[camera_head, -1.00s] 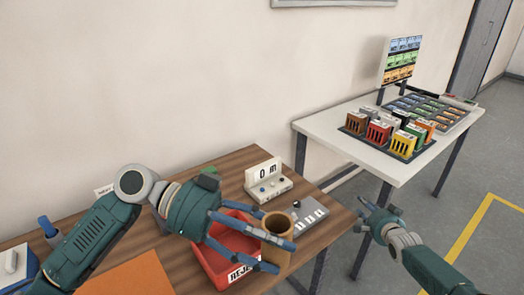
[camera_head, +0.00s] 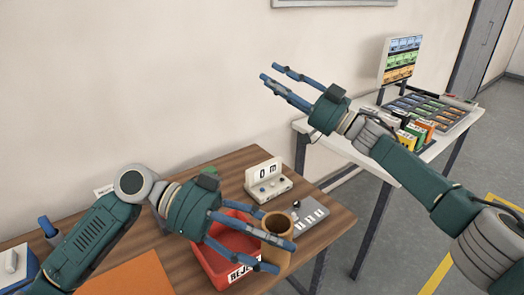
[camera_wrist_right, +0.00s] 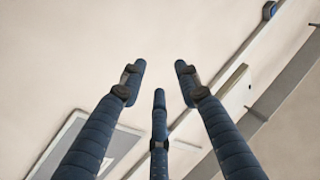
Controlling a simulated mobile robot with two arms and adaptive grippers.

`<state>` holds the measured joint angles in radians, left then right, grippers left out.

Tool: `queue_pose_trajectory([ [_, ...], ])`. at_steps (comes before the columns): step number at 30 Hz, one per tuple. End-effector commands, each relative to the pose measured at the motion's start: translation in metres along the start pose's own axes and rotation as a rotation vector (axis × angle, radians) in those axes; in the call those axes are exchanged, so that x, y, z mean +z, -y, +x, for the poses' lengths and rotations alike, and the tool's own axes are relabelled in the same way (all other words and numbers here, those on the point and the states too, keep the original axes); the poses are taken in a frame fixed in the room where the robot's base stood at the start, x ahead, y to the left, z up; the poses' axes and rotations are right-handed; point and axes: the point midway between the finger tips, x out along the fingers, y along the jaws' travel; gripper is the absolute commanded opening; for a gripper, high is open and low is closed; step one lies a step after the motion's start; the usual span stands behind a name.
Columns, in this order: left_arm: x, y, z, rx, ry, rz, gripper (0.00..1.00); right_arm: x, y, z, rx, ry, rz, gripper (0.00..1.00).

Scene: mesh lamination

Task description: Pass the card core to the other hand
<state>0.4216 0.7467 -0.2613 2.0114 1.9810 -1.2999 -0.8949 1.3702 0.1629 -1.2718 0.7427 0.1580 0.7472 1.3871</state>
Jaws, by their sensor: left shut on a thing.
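The card core (camera_head: 277,223), a brown open-topped tube, stands upright among the fingers of my left gripper (camera_head: 284,250) in the head view. The left gripper is shut on it, over the front right of the red bin. The fingers hide part of its side. My right gripper (camera_head: 270,76) is raised in front of the wall, above and apart from the card core. Its fingers are spread and empty; the right wrist view (camera_wrist_right: 159,75) shows nothing between them. The card core is not in that view.
The red bin (camera_head: 212,266) with a partly hidden label sits on the wooden table. An orange mat (camera_head: 130,279) lies front left. A white table (camera_head: 326,142) holds colourful racks.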

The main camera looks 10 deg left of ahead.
Motion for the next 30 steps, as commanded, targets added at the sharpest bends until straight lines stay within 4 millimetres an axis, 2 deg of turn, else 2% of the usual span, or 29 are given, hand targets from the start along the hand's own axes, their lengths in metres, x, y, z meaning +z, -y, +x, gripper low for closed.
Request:
queue_pose_trajectory([
  [1,0.000,0.000,0.000,0.000,0.000,0.000,0.32,-0.009,0.029,0.014,-0.081,0.020,-0.047,0.32],
  [3,0.000,0.000,0.000,0.000,-0.001,0.000,0.32,-0.016,0.068,0.028,-0.194,0.055,-0.108,0.32],
  [5,0.000,0.000,0.000,0.000,0.000,0.000,0.32,-0.019,0.103,0.037,-0.293,0.091,-0.163,0.32],
  [9,0.000,0.000,0.000,0.000,0.000,0.000,0.32,-0.015,0.187,0.045,-0.544,0.213,-0.308,0.32],
  [13,0.000,0.000,0.000,0.000,0.000,0.000,0.32,0.003,0.261,0.031,-0.805,0.397,-0.473,0.32],
  [16,0.000,0.000,0.000,0.000,0.000,0.000,0.32,0.025,0.305,-0.001,-1.023,0.626,-0.632,0.32],
  [19,0.000,0.000,0.000,0.000,0.000,0.000,0.32,0.042,0.318,-0.042,-1.187,0.906,-0.786,0.32],
  [21,0.000,0.000,0.000,0.000,0.000,0.000,0.32,0.044,0.313,-0.069,-1.254,1.099,-0.877,0.32],
  [24,0.000,0.000,0.000,0.000,0.000,0.000,0.32,0.037,0.301,-0.098,-1.295,1.339,-0.975,0.32],
  [27,0.000,0.000,0.000,0.000,0.000,0.000,0.32,0.025,0.289,-0.115,-1.296,1.512,-1.038,0.32],
  [30,0.000,0.000,0.000,0.000,0.000,0.000,0.32,0.016,0.282,-0.124,-1.286,1.610,-1.070,0.32],
])
